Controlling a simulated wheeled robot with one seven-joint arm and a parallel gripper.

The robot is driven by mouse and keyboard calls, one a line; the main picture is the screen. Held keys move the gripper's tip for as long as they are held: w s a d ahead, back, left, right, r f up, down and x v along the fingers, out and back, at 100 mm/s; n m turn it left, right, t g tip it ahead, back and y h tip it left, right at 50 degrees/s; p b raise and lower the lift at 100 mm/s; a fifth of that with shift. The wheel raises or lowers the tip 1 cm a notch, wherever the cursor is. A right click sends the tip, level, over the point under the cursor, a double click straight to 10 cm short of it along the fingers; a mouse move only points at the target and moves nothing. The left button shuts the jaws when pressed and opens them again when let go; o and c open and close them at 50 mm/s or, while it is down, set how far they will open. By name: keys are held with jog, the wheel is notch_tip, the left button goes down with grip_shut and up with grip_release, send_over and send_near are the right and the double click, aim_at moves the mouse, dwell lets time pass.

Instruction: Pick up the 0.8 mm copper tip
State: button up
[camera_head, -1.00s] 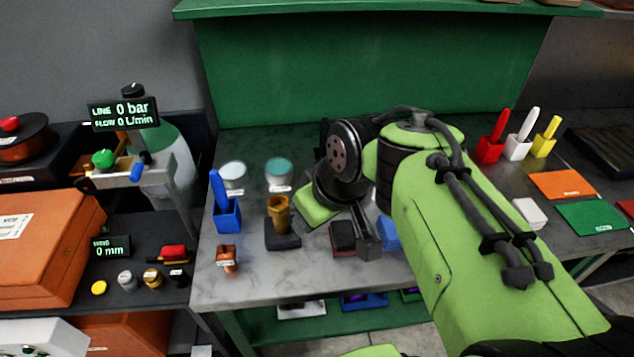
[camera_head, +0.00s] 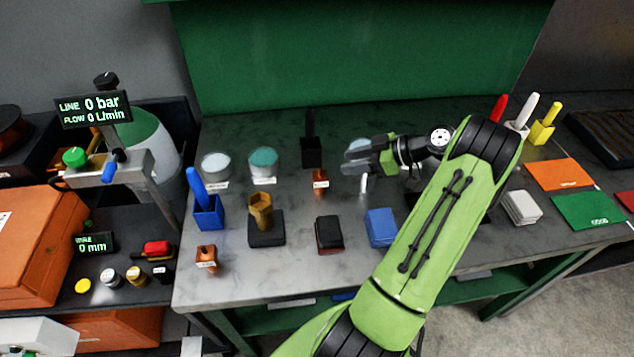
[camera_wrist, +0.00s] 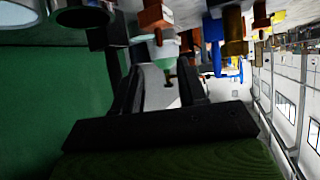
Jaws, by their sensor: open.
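Two small copper blocks with labels are on the grey bench. One (camera_head: 320,181) stands in the middle, in front of the black pot, and the other (camera_head: 206,258) is near the front left edge. The labels are too small to read, so I cannot tell which holds the 0.8 mm tip. My gripper (camera_head: 352,160) is low over the back middle of the bench, right of the middle block and apart from it. In the wrist view my gripper (camera_wrist: 160,68) is open, its jaws apart. A copper block (camera_wrist: 155,18) shows beyond the jaws there, at the top.
A black pot (camera_head: 311,152), white tub (camera_head: 216,167) and teal tub (camera_head: 263,164) stand behind. A brass piece (camera_head: 261,212) on a black stand, a blue pot (camera_head: 208,215), a dark red block (camera_head: 329,235) and a blue block (camera_head: 381,228) stand in front.

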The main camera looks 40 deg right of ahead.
aim_at(321, 167)
jog(key=x, duration=1)
jog(key=shift+f, duration=0.1)
jog(key=shift+s, duration=0.15)
grip_shut()
dwell(0.8)
